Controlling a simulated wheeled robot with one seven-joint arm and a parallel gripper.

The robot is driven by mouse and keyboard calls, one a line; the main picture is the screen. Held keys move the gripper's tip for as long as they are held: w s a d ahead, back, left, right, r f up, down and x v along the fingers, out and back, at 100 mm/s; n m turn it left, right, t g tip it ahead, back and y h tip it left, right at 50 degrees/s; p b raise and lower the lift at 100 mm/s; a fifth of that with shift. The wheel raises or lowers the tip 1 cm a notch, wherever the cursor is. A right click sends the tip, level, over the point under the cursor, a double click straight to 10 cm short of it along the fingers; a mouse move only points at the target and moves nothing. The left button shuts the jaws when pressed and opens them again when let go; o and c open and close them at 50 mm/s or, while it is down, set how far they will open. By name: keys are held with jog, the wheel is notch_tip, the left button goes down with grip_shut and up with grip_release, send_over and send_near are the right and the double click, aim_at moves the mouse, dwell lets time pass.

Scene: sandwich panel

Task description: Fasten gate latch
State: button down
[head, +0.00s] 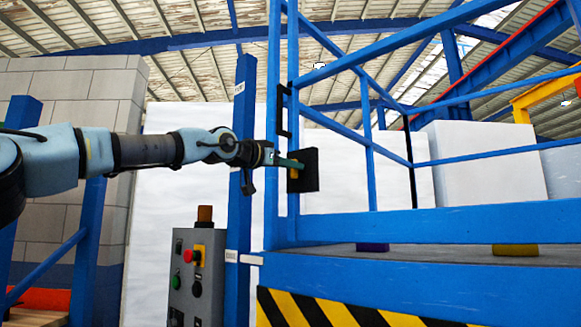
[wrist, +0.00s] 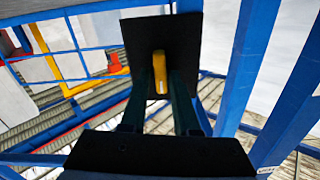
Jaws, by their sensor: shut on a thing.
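The latch is a black plate (head: 309,170) with a small yellow handle (head: 293,173), by the blue gate post (head: 272,205) in the head view. My gripper (head: 297,164) reaches it from the left. In the wrist view, the black plate (wrist: 140,38) fills the upper middle and the yellow handle (wrist: 160,74) stands out from it. The two dark green fingers of my gripper (wrist: 159,92) lie on either side of the handle, shut on it. The catch side behind the plate is hidden, so I cannot tell whether the latch is engaged.
Blue rails (head: 380,150) enclose a raised platform at the right, with a striped edge (head: 340,312) below. A grey control box (head: 197,280) with a red button stands below my arm. A blue column (head: 240,210) rises close behind my wrist.

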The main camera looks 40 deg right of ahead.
jog(key=shift+n, duration=1.1)
jog(key=c, duration=0.8)
grip_release()
jog(key=shift+c, duration=0.2)
jog(key=s+a+b, duration=0.1)
jog(key=a+b, duration=0.6)
jog(key=a, duration=0.3)
jog(key=shift+a+b, duration=0.3)
jog(key=shift+a, duration=0.05)
